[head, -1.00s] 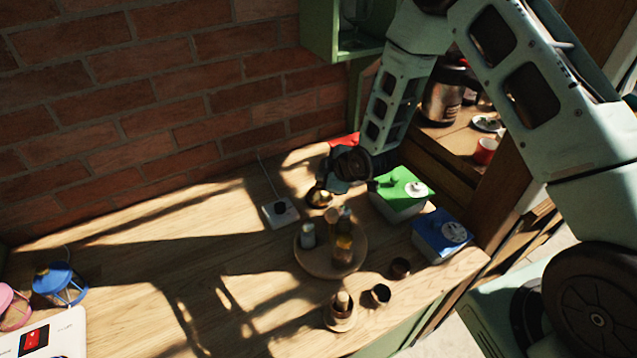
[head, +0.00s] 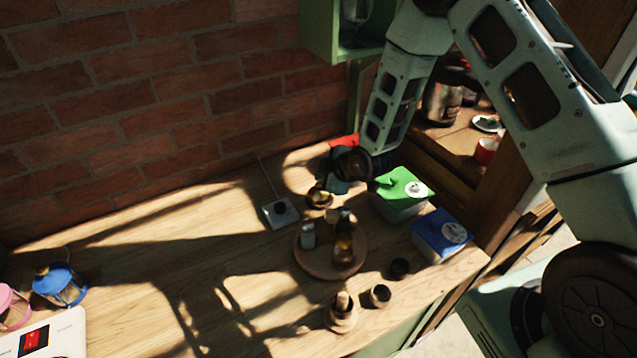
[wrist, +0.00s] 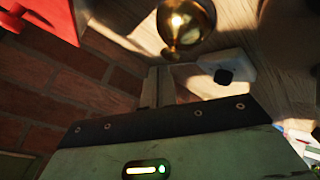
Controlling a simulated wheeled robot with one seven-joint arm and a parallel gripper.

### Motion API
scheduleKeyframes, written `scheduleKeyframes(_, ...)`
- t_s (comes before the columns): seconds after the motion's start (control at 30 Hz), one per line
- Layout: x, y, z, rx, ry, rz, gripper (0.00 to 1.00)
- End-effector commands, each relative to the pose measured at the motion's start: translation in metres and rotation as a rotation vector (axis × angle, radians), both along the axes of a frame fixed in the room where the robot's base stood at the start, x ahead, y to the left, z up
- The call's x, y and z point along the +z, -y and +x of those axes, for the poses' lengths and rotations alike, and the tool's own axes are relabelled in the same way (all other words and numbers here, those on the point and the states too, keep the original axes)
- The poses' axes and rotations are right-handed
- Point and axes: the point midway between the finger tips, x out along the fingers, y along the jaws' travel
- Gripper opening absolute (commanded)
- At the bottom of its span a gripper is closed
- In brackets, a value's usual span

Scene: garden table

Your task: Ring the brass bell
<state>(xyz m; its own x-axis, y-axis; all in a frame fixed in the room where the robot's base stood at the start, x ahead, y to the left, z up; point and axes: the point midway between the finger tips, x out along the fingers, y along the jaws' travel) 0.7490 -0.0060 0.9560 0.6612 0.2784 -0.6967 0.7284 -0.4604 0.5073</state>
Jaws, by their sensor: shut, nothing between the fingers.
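The brass bell (head: 319,199) stands on the wooden table, behind the round wooden tray. In the wrist view the bell (wrist: 186,24) is a shiny gold dome near the top edge, just beyond my fingertips. My gripper (head: 338,186) is beside the bell, slightly above and to its right in the head view. In the wrist view my gripper (wrist: 160,73) is shut with nothing in it. A narrow gap seems to lie between fingertips and bell, but contact is hard to judge.
A white device (head: 280,212) with a thin antenna stands left of the bell. The round tray (head: 313,268) holds bottles. A green-topped box (head: 404,190) and a blue box (head: 441,235) stand right. A red object (head: 345,140) is behind. The brick wall bounds the back.

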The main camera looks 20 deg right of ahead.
Motion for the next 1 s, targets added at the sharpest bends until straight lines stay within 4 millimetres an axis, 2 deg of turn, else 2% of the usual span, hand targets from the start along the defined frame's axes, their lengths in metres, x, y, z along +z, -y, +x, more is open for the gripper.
scheduleKeyframes(1.0,-0.0088,-0.0002,-0.0001,0.000,0.000,0.000,0.00)
